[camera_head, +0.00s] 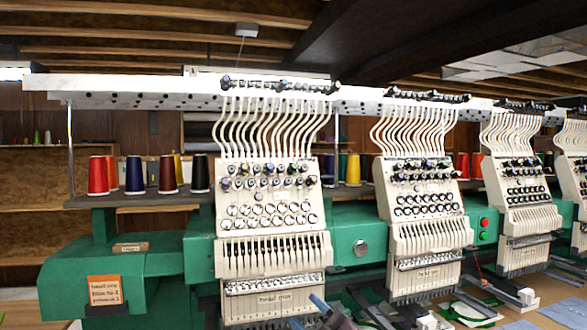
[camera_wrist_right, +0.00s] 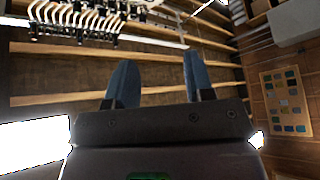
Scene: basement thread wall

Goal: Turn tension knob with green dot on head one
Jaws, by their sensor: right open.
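Head one (camera_head: 270,240) is the nearest cream embroidery head, with a handwritten label (camera_head: 274,297) that seems to read "head one". Its rows of tension knobs (camera_head: 268,183) sit on the upper panel, below the white thread tubes. Some knobs carry coloured marks, but they are too small for me to be sure which has the green dot. My right gripper (camera_head: 308,312) shows its blue fingers at the bottom edge in the head view, well below the knobs. In the right wrist view, the gripper (camera_wrist_right: 157,82) is open with nothing between its fingers. My left gripper is out of view.
An orange note (camera_head: 104,290) is on the green machine body (camera_head: 175,262) at left. Thread cones (camera_head: 98,176) stand on a shelf behind. A second head (camera_head: 422,210) and further heads stand to the right. Open air lies before head one's panel.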

